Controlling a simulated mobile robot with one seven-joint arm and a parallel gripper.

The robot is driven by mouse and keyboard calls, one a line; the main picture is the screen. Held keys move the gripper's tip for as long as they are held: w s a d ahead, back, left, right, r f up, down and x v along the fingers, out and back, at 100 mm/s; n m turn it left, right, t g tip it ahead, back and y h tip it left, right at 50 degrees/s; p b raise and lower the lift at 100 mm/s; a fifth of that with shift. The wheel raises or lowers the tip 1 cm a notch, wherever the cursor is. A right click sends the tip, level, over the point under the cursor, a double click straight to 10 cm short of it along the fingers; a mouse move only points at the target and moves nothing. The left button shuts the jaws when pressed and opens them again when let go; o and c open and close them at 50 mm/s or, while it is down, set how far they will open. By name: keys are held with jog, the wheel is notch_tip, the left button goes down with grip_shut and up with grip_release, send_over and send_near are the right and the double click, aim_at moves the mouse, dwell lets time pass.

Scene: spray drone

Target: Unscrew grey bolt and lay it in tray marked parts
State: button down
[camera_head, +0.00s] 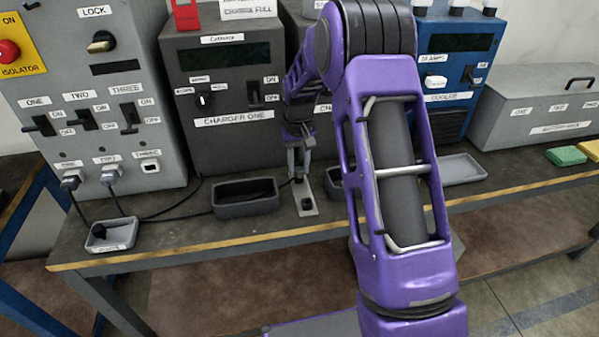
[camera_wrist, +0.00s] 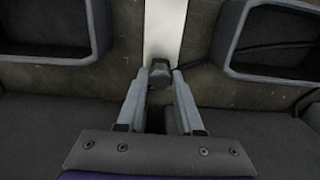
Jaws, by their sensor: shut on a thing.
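A small grey tray (camera_head: 123,241) at the front left has a label too small to read and holds a dark knob-like thing (camera_head: 99,230).
A larger dark tray (camera_head: 246,206) lies just left of my gripper; another is partly hidden behind my arm. A pale tray (camera_head: 463,170) lies to the right. Cables (camera_head: 160,214) cross the bench. Charger one (camera_head: 222,105) and the isolator panel (camera_head: 95,100) stand behind.

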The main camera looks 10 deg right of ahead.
jog(key=n+p, duration=0.1)
jog(key=n, duration=0.3)
jog(key=shift+r+n, duration=0.15)
jog(key=shift+n, duration=0.25)
jog(key=n+p, duration=0.1)
jog(key=n, duration=0.4)
jog(key=shift+n+p, duration=0.35)
jog(key=shift+n, duration=0.05)
jog(key=n+p, duration=0.1)
jog(key=n, duration=0.1)
jog(key=shift+r+n, duration=0.1)
jog(key=shift+n, duration=1.1)
